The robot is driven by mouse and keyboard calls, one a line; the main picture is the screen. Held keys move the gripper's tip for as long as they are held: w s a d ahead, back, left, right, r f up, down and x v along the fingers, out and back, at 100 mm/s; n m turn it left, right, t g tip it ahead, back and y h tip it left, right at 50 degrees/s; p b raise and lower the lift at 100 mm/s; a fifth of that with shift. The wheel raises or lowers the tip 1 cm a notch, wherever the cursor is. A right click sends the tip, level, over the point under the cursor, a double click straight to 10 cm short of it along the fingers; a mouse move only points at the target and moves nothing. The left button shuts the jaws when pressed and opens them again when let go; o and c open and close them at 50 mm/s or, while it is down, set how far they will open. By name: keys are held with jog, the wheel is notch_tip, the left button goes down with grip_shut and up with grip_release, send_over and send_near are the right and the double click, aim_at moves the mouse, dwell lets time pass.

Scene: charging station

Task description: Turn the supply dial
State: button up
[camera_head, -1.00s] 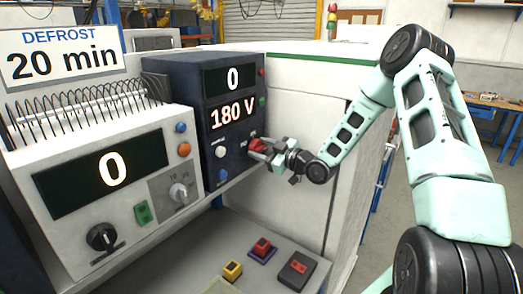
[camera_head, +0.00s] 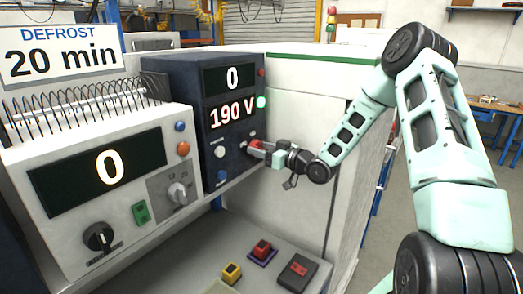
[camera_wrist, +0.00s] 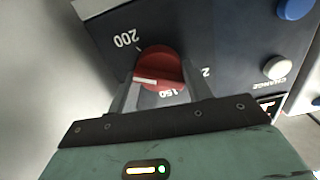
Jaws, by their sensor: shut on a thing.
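The supply dial is a red knob (camera_wrist: 160,62) with a white pointer line, on the dark front panel of the supply unit (camera_head: 172,82). In the head view the gripper mostly hides the dial.
A white knob (camera_head: 220,151) and a blue knob (camera_head: 222,176) sit left of the dial. A white unit (camera_head: 60,215) showing 0 stands further left. A sign (camera_head: 60,52) reads DEFROST 20 min. Yellow (camera_head: 231,272) and red (camera_head: 262,249) buttons lie on the ledge below.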

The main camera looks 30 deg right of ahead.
jog(key=o, duration=1)
jog(key=shift+c, duration=0.2)
jog(key=b+v, duration=0.5)
jog(key=v, duration=1.2)
jog(key=shift+s+b, duration=0.2)
jog(key=shift+b, duration=0.2)
jog(key=shift+d, duration=0.1)
